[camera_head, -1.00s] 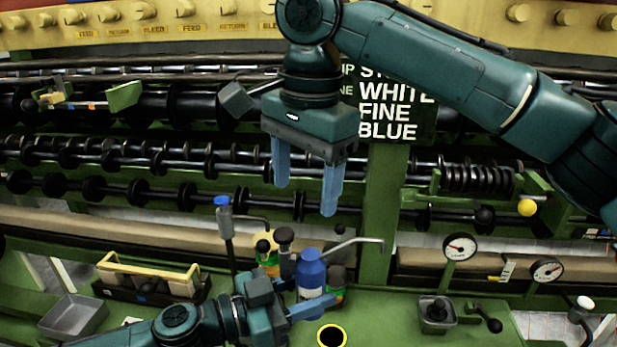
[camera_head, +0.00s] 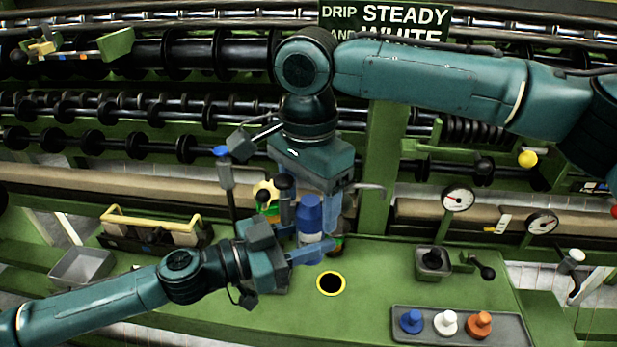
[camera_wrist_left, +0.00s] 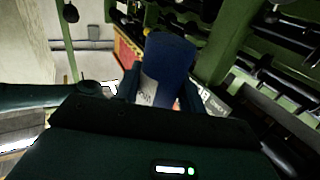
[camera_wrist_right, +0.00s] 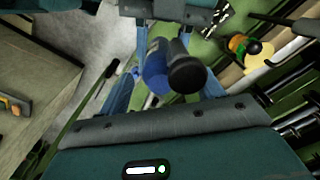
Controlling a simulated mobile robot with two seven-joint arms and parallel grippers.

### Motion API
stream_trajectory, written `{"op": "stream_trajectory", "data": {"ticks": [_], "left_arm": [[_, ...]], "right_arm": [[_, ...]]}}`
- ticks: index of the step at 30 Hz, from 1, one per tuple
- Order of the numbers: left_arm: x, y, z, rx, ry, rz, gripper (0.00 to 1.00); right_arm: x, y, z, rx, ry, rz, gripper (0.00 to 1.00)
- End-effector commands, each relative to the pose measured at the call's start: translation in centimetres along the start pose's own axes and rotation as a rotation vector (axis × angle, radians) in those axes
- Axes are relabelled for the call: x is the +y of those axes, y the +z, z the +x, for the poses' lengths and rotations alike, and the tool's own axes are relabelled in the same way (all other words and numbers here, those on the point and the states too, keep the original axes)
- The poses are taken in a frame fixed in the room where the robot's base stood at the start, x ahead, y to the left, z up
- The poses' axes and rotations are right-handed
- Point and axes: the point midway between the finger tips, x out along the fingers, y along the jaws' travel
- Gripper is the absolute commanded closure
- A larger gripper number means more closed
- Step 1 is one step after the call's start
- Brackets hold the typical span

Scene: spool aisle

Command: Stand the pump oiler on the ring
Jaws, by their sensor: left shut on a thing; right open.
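The pump oiler (camera_head: 310,217) seems to be the blue bottle with a white lower part, standing upright left of and behind the ring; a dark-capped cylinder (camera_head: 285,190) and a thin grey spout show close by, but I cannot tell how they join it. The yellow ring (camera_head: 331,284) with a black centre lies bare on the green bench. My left gripper (camera_head: 312,252) is shut on the oiler low down; its blue side fills the left wrist view (camera_wrist_left: 167,68). My right gripper (camera_head: 310,200) is open above, its fingers either side of the oiler (camera_wrist_right: 154,68) in the right wrist view. Its fingertips are partly hidden.
A tray (camera_head: 460,310) of coloured knobs and two gauges (camera_head: 457,200) are at the right.

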Motion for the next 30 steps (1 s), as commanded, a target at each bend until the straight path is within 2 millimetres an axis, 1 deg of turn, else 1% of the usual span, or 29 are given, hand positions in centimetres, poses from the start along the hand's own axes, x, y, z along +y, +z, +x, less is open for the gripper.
{"op": "stream_trajectory", "data": {"ticks": [9, 10, 30], "left_arm": [[0.0, -0.13, 0.02, 0.002, 0.0, 0.001, 0.94], [0.0, -0.13, 0.02, 0.002, 0.0, 0.001, 0.94], [-0.11, -0.11, 0.02, 0.002, -0.003, -0.001, 0.94]], "right_arm": [[0.01, 0.0, 0.3, 0.0, 0.0, 0.0, 0.34], [0.01, 0.0, 0.3, 0.0, 0.0, 0.0, 0.36], [0.03, 0.23, 0.28, -0.004, 0.001, -0.006, 0.91]]}}
